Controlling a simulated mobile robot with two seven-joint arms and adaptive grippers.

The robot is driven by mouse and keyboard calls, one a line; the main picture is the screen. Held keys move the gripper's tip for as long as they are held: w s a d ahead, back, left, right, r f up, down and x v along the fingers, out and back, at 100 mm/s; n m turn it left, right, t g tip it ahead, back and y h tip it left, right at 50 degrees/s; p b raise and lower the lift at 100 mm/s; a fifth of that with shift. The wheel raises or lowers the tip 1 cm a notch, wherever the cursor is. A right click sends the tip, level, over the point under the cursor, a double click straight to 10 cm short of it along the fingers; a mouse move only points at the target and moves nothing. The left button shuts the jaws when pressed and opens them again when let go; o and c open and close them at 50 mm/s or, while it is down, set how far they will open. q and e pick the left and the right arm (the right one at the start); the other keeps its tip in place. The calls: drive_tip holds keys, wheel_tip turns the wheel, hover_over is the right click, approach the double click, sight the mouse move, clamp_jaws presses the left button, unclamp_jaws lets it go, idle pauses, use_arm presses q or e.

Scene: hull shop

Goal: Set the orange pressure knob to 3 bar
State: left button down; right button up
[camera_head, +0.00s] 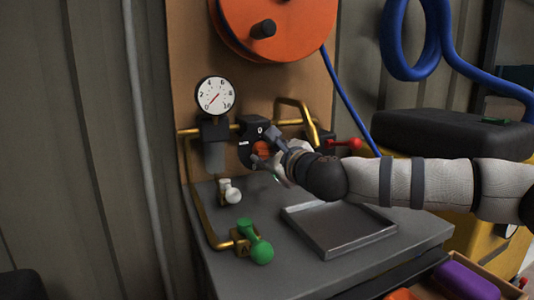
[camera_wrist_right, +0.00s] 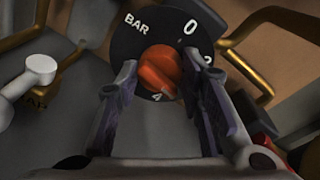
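The orange pressure knob (camera_head: 262,149) sits on a dark round dial plate (camera_wrist_right: 125,45) on the back board. In the right wrist view the knob (camera_wrist_right: 158,70) shows between and just beyond my fingertips, with BAR, 0, a partly covered 2 and 4 around it. My right gripper (camera_head: 267,148) reaches in from the right; its fingers (camera_wrist_right: 160,82) are apart, with a gap visible beside the knob. I cannot tell whether a fingertip touches it, nor its exact setting. The round white gauge (camera_head: 215,95) has a red needle pointing lower left, near 0. My left gripper is not in view.
A white-handled valve (camera_head: 230,192) and a green-handled valve (camera_head: 257,246) stand left of my arm. A grey tray (camera_head: 335,234) lies on the bench below it. A red-handled valve (camera_head: 346,144) and brass pipe (camera_head: 300,108) are close right of the knob. An orange reel (camera_head: 275,25) is above.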

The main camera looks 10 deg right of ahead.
drive_tip(key=o, duration=0.4)
drive_tip(key=v, duration=1.2)
drive_tip(key=shift+d, duration=0.1)
